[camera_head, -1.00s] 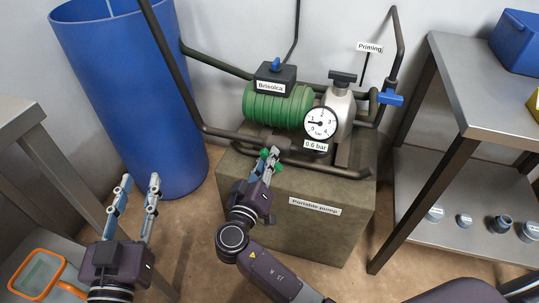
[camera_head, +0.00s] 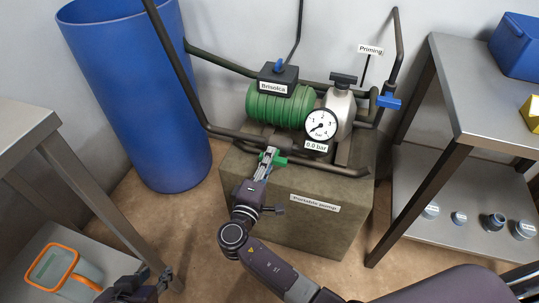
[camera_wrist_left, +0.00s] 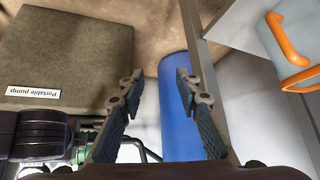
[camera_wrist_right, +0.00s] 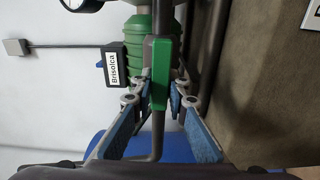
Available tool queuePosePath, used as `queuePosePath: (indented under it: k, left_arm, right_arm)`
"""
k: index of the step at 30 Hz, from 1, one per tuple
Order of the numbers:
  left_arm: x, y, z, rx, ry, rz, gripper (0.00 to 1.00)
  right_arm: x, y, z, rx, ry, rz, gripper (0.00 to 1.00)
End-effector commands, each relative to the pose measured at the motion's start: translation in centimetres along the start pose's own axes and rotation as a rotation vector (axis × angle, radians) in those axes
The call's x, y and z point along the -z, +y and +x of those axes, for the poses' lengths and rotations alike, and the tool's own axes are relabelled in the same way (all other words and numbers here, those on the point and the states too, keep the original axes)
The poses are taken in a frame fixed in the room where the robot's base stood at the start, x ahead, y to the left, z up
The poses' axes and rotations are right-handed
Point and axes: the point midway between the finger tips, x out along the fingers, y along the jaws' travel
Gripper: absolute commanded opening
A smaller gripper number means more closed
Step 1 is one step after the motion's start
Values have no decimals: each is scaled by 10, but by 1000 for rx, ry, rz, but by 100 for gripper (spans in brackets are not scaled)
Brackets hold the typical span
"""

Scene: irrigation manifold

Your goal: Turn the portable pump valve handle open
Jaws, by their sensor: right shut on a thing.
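The portable pump has a green motor (camera_head: 280,102), which also shows in the right wrist view (camera_wrist_right: 138,40). It stands on a block labelled "Portable pump" (camera_head: 325,225). The green valve handle (camera_head: 280,160) is on the pipe at the front. In the right wrist view the handle (camera_wrist_right: 160,75) lies between the fingers. My right gripper (camera_head: 268,160) is shut on it, its fingers hiding part of it. The gauge (camera_head: 320,125) is labelled 0.0 bar. My left gripper (camera_head: 155,282) is low at the left, away from the pump. In its wrist view it (camera_wrist_left: 158,85) is open and empty.
A blue barrel (camera_head: 140,100) stands left of the pump. A blue handle (camera_head: 388,101) sits on the right pipe near the "Priming" label (camera_head: 370,49). Metal shelves (camera_head: 455,120) stand at the right. An orange-rimmed container (camera_head: 52,268) is at the lower left.

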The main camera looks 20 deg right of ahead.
Motion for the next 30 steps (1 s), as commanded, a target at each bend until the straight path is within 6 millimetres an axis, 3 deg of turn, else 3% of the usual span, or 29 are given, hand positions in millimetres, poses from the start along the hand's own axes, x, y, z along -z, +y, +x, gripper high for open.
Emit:
queuePosePath:
  k: [9, 22, 23, 24, 27, 30]
  left_arm:
    - [-28, -3, -7, 7, -115, -3, 31]
    - [-31, -4, -7, 7, -126, -3, 31]
    - [-31, -4, -7, 7, -126, -3, 31]
    - [-31, -4, -7, 7, -126, -3, 31]
    - [-31, -4, -7, 7, -125, -3, 31]
    - [-31, -4, -8, 7, -125, -3, 31]
  right_arm:
    - [1, -2, -1, 3, 2, -86, 0]
    - [0, -3, -1, 4, 3, -96, 0]
    - [0, -3, -1, 4, 3, -96, 16]
    - [0, -3, -1, 4, 3, -96, 20]
    - [0, -3, -1, 3, 2, -95, 31]
    - [0, -2, -1, 2, 2, -94, 33]
